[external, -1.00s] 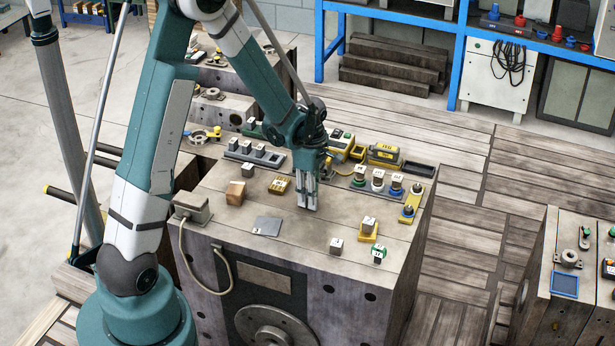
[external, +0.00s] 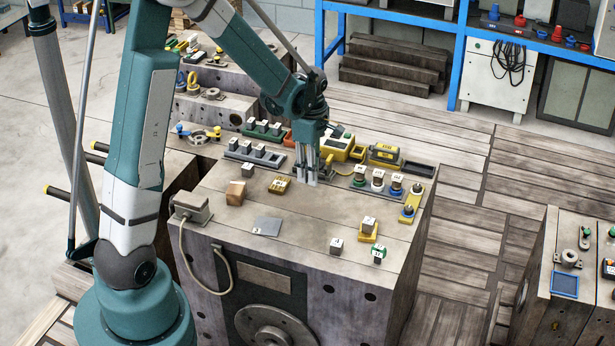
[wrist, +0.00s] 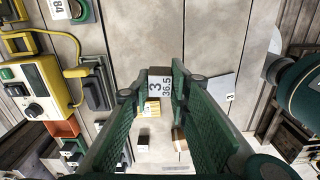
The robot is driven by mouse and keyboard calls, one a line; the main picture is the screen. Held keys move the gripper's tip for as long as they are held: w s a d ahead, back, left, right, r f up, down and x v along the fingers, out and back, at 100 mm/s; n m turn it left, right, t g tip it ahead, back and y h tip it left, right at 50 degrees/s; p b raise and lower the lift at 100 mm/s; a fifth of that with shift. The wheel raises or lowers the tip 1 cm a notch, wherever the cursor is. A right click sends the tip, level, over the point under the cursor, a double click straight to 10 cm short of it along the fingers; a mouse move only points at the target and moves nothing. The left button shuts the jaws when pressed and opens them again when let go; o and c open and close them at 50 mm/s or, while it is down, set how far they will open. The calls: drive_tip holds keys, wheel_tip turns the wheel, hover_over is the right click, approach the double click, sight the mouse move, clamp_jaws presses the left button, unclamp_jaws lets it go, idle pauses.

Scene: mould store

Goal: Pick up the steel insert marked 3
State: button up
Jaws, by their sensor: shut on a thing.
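A grey steel insert marked 3 and 36.5 (wrist: 160,84) shows between my finger pads in the wrist view. My gripper (wrist: 152,88) is shut on it. In the external view my gripper (external: 310,182) points down over the back middle of the block top, and its fingers largely hide the insert there. I cannot tell from this view how far the insert is above the surface.
A tray of inserts (external: 260,154) lies to the left of my gripper. A yellow-and-black device (external: 338,150) is close behind it. Inserts on coloured bases (external: 378,182) stand to the right. A wooden block (external: 236,193) and a flat grey plate (external: 267,226) lie at front left.

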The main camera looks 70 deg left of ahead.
drive_tip(key=shift+r, duration=0.35)
idle(0.5)
